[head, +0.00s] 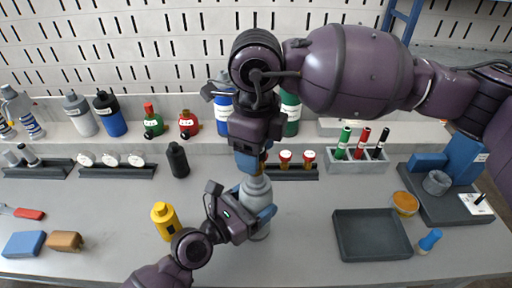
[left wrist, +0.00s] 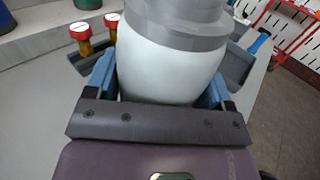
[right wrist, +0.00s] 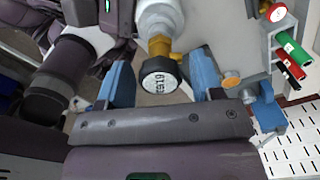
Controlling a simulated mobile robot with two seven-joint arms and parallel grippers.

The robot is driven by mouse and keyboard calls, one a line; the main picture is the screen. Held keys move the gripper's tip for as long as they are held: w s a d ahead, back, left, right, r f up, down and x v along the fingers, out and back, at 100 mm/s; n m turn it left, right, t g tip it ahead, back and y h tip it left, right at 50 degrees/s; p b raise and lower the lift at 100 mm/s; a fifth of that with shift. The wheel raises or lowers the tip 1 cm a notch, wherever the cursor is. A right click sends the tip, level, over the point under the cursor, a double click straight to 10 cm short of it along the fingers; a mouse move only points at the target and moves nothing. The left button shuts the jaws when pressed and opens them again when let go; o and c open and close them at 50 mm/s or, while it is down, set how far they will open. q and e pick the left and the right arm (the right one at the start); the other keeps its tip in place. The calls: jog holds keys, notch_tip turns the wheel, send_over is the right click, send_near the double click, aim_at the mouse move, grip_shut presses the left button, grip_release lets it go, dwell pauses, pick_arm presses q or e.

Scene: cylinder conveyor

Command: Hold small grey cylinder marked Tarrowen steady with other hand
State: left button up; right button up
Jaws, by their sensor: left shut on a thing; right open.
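A small grey cylinder (head: 257,190) stands upright on the table in the middle of the head view. My left gripper (head: 255,212) is shut around its body, and in the left wrist view the pale body (left wrist: 170,65) fills the space between the fingers. My right gripper (head: 251,160) is directly above the cylinder's top, pointing down. In the right wrist view it is open, with a brass valve (right wrist: 159,47) and a dark round knob with a white lettered face (right wrist: 160,78) between its fingers, apart from both. No Tarrowen label is readable on the cylinder.
A yellow cylinder (head: 164,221) stands left of my left gripper, and a black bottle (head: 178,160) behind it. A dark empty tray (head: 372,236) lies to the right. A rack with green, red and black tubes (head: 358,152) stands at the back right.

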jog(key=shift+f, duration=0.1)
jog(key=shift+f, duration=1.15)
jog(key=shift+c, duration=0.2)
jog(key=c, duration=1)
jog(key=shift+o, duration=0.2)
jog(key=n, duration=0.6)
jog(key=shift+n, duration=0.6)
jog(key=n, duration=0.5)
